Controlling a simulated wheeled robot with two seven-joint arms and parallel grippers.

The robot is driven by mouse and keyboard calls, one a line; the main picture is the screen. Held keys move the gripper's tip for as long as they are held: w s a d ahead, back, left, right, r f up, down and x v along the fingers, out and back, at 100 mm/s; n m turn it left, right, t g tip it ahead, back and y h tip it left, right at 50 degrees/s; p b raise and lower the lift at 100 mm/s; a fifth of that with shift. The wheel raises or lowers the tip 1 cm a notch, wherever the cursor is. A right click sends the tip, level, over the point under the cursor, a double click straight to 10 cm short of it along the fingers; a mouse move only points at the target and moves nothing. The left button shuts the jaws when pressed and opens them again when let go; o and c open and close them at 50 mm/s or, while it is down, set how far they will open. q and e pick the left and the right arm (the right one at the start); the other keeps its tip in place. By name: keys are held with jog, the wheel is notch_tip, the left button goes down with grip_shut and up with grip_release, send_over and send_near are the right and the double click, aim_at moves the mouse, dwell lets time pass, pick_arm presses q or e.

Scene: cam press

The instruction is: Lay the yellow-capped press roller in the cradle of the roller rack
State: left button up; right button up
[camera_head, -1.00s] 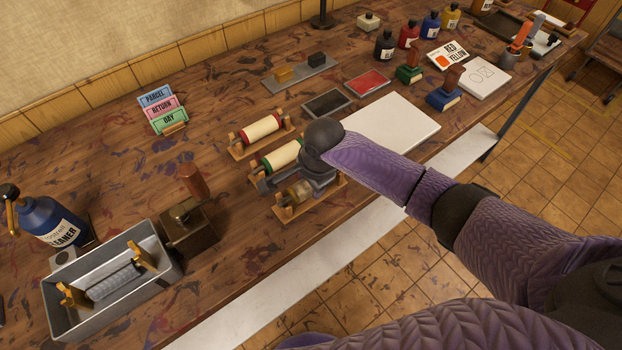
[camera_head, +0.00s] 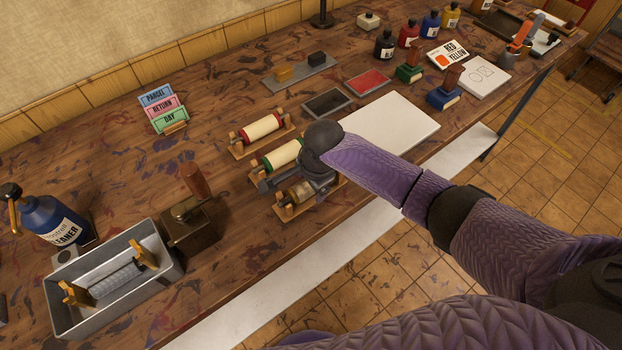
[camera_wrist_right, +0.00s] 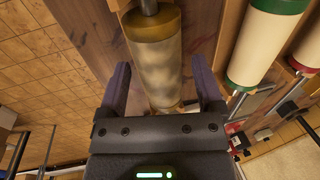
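The yellow-capped press roller (camera_head: 300,193) has a pale, smudged body. It is at the near wooden cradle of the roller rack (camera_head: 283,212), below my right gripper (camera_head: 287,189) in the head view. In the right wrist view the roller (camera_wrist_right: 154,65) lies lengthwise between the two fingers of the right gripper (camera_wrist_right: 162,80), which stand apart with gaps beside it. Whether its axle rests fully in the cradle is hidden. My left gripper is not in view.
A green-capped roller (camera_head: 283,156) and a red-capped roller (camera_head: 262,131) sit in cradles beyond. A grey tray (camera_head: 68,325) with a ribbed roller stands at left, beside a brown box-like object (camera_head: 190,230). A white sheet (camera_head: 395,125) lies right of the rack.

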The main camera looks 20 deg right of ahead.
jog(key=shift+o, duration=0.5)
jog(key=shift+r, duration=0.4)
notch_tip(320, 180, up, 9)
jog(key=s+p, duration=0.1)
jog(key=p, duration=0.3)
jog(key=shift+s+d, duration=0.35)
jog(key=shift+s, duration=0.05)
jog(key=shift+f, duration=0.1)
